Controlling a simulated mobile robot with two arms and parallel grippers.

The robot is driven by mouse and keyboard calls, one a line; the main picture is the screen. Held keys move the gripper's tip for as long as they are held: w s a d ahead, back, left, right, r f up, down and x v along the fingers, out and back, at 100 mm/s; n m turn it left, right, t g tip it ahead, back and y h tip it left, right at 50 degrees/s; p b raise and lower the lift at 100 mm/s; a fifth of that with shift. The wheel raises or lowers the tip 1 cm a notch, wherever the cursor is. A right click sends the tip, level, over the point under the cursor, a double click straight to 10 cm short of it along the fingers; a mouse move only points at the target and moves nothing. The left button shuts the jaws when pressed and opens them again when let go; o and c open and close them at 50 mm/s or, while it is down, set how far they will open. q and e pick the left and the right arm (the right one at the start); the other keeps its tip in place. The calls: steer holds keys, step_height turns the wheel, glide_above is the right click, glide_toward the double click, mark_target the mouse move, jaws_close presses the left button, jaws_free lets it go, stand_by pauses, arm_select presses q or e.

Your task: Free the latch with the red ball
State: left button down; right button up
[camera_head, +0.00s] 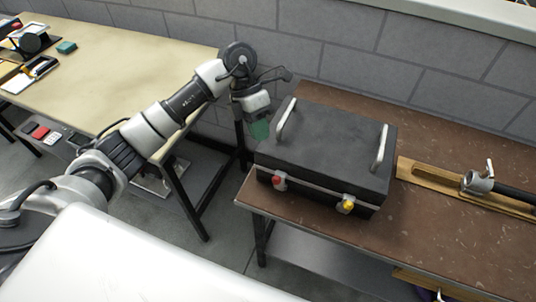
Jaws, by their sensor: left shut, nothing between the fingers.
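A dark grey case (328,150) with two silver handles on its lid sits closed on the brown table. On its front face are two latches. The left one carries a red ball (280,182) and the right one a yellow ball (348,206). My left gripper (260,131) hangs pointing down by the case's left side, behind and above the red ball. It is shut and empty, apart from the latch. Whether its tip touches the case's edge cannot be told. My right gripper is not in view.
The brown table (425,235) is bare in front right of the case. A wooden board (430,178) with a grey metal fitting and dark rod lies to the right. A beige table (130,70) stands at the left, with a gap between the tables. A block wall runs behind.

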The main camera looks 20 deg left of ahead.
mark_target(274, 177)
arm_select(q)
steer(key=p+x, duration=0.2)
steer(key=x, duration=0.7)
steer(key=shift+d+f+p, duration=0.2)
steer(key=shift+f+p, duration=0.05)
steer(key=shift+p, duration=0.05)
steer(key=shift+s, duration=0.1)
